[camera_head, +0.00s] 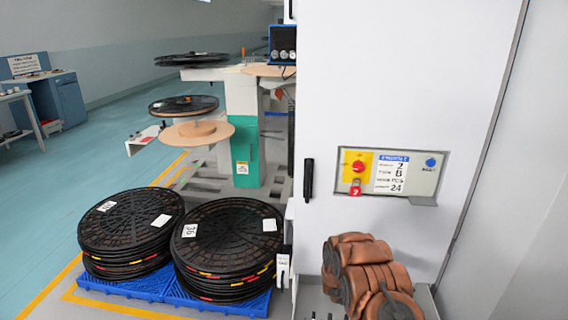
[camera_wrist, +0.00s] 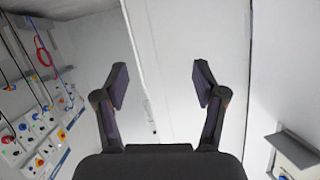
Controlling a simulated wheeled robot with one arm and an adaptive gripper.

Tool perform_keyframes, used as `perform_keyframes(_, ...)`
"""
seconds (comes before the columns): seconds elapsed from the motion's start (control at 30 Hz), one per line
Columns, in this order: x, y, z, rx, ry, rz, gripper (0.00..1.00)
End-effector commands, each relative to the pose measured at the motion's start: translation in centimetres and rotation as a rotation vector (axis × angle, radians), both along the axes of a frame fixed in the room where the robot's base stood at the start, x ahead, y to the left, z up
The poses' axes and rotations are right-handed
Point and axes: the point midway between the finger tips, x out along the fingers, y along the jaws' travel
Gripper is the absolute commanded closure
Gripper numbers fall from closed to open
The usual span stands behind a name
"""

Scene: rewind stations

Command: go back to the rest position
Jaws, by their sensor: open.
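My gripper (camera_wrist: 161,88) shows in the wrist view with its two dark fingers spread apart and nothing between them. Behind the fingers is a pale panel surface with a vertical seam. In the head view my gripper is not visible. A white cabinet (camera_head: 420,75) fills the right half of the head view. It carries a control panel (camera_head: 425,176) with a red button (camera_head: 358,167), a blue button (camera_head: 430,163) and a label.
Two stacks of black reels (camera_head: 130,228) (camera_head: 228,240) stand on a blue pallet (camera_head: 150,287) at the lower left. A green and white rewind station (camera_head: 243,130) stands behind them. Teal floor (camera_head: 80,165) is open at left.

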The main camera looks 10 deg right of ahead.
Motion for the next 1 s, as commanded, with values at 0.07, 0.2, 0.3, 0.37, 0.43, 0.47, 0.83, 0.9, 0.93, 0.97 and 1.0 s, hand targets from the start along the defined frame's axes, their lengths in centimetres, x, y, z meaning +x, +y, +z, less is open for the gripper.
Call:
perform_keyframes(0.07,3.0,0.8,2.3,0.051,-0.050,0.080,0.30)
perform_keyframes(0.2,7.6,2.8,5.6,0.141,-0.114,0.225,0.30)
perform_keyframes(0.3,10.4,4.7,7.9,0.208,-0.147,0.330,0.30)
perform_keyframes(0.37,11.9,5.9,9.5,0.245,-0.166,0.392,0.30)
perform_keyframes(0.43,13.4,7.6,11.4,0.290,-0.184,0.467,0.30)
perform_keyframes(0.47,14.0,8.3,12.2,0.308,-0.189,0.498,0.30)
perform_keyframes(0.83,16.8,18.9,22.0,0.531,-0.184,0.878,0.30)
perform_keyframes(0.9,16.4,21.1,23.6,0.572,-0.167,0.947,0.30)
perform_keyframes(0.93,16.2,22.0,24.4,0.589,-0.160,0.976,0.30)
perform_keyframes(0.97,16.0,22.9,25.2,0.605,-0.152,1.006,0.30)
perform_keyframes(1.0,15.5,24.0,26.1,0.625,-0.138,1.044,0.30)
